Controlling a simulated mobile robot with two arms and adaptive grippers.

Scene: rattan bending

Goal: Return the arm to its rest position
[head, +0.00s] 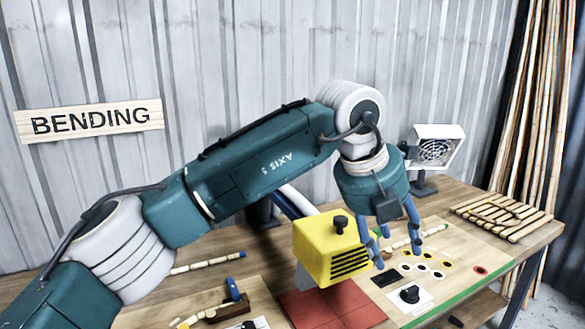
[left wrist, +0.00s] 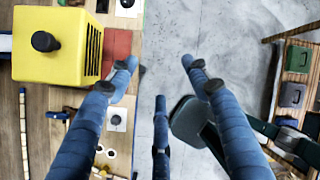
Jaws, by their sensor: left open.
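My left arm comes in from the left of the head view and reaches across the workbench. Its left gripper (head: 396,250) is open, with blue fingers pointing down above the right part of the bench, just right of a yellow machine (head: 325,246). In the left wrist view the fingers of the left gripper (left wrist: 160,64) are spread apart with nothing between them. Bare grey floor shows beyond the gap. The yellow machine (left wrist: 60,45) is to the left there. My right gripper is not in view.
A red mat (head: 333,305) lies before the machine. A white fan (head: 436,148) stands at the back right, near a slatted rattan piece (head: 503,215). Tall poles (head: 540,110) lean at the right. The wooden bench (head: 540,234) also holds small discs, rods and a black knob.

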